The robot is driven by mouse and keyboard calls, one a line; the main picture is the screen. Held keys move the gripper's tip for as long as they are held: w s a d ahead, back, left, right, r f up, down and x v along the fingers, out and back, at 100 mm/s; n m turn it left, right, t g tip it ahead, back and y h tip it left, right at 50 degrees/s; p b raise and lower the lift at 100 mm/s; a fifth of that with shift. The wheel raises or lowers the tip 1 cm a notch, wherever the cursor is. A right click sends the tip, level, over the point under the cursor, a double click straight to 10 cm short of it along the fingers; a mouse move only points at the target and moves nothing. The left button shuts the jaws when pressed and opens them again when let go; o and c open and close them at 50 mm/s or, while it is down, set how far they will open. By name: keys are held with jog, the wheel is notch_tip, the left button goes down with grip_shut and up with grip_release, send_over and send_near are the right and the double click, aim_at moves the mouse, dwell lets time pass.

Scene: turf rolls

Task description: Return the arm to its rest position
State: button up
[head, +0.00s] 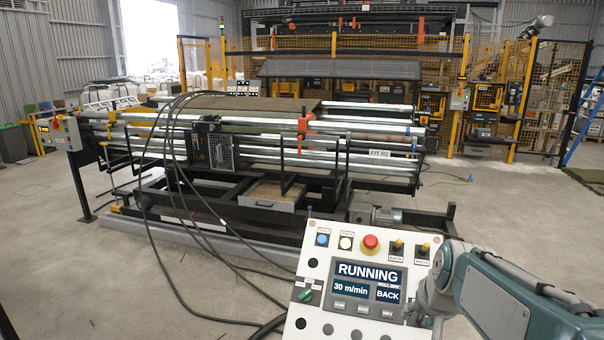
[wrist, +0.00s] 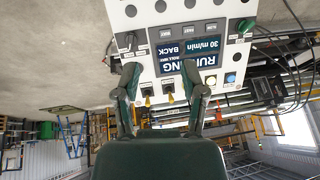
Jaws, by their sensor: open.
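My arm (head: 495,298) comes in from the lower right in the head view. My gripper (head: 428,300) is at the right edge of the white control panel (head: 345,232). In the wrist view, which is upside down, my gripper (wrist: 163,98) is open. Its two fingers are apart with nothing held between them. Two yellow-tipped toggle switches (wrist: 158,96) show between the fingers; I cannot tell the exact gap to the panel. The panel's screen (head: 366,281) reads RUNNING, 30 m/min and BACK.
A red stop button (head: 370,243) and a green knob (head: 305,296) are on the panel. A roller machine (head: 260,140) with black cables (head: 170,150) stands behind it. Yellow mesh fencing (head: 345,65) runs along the back.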

jog(key=s+a+n, duration=0.1)
jog(key=s+a, duration=0.2)
jog(key=s, duration=0.5)
jog(key=s+a+n, duration=0.2)
jog(key=s+a, duration=0.1)
jog(key=s, duration=0.6)
jog(key=shift+n, duration=0.3)
jog(key=shift+w+r, duration=0.1)
jog(key=shift+r, duration=0.05)
dwell(2.5)
grip_shut()
dwell(1.1)
